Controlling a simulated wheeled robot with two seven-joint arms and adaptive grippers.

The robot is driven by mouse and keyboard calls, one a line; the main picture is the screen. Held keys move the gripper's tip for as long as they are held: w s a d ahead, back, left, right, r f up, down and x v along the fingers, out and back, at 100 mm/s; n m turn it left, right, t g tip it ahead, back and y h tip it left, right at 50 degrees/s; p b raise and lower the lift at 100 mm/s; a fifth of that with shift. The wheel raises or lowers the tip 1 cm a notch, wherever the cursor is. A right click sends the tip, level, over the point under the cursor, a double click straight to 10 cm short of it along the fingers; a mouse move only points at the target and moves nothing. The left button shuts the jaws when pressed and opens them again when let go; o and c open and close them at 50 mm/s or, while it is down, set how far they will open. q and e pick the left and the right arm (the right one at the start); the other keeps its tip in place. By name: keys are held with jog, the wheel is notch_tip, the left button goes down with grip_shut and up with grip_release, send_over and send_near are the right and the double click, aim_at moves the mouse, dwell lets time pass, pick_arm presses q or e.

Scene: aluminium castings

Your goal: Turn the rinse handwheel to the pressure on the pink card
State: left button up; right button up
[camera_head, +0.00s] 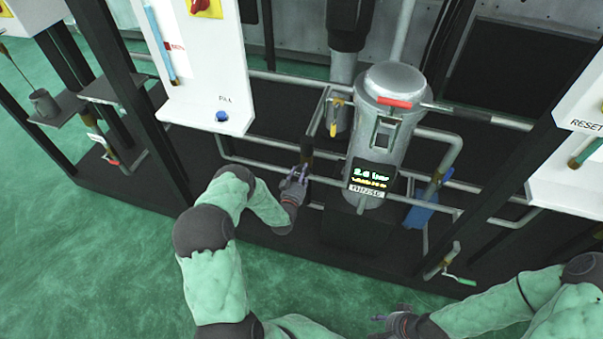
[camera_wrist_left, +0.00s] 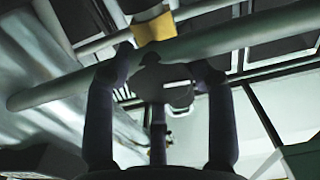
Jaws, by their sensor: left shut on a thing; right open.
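My left gripper (camera_head: 300,172) is at the pipework left of the rinse vessel, with its fingers up against a horizontal pipe. In the left wrist view the fingers (camera_wrist_left: 158,76) close on the two sides of a dark round piece, which looks like the handwheel (camera_wrist_left: 162,82); its markings are not visible. The grey metal vessel (camera_head: 388,118) carries a dark display (camera_head: 371,180) with green digits that look like 2.6 bar and a yellow line too small to read. A RINSE label (camera_head: 366,191) sits below. My right gripper (camera_head: 392,322) is open and empty, low in front. I cannot make out a pink card.
A pale pipe (camera_wrist_left: 235,38) with a yellow collar (camera_wrist_left: 155,27) crosses close over my left fingers. White panels (camera_head: 205,75) hang left and right. Green floor lies in front.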

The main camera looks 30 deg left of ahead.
pick_arm(q)
jog(key=shift+w+r+m, duration=0.1)
jog(key=shift+r+m, duration=0.05)
jog(key=shift+m, duration=0.15)
jog(key=o, duration=1.2)
jog(key=shift+a, duration=0.1)
jog(key=shift+c, duration=0.2)
jog(key=v, duration=1.2)
jog(key=shift+d, duration=0.2)
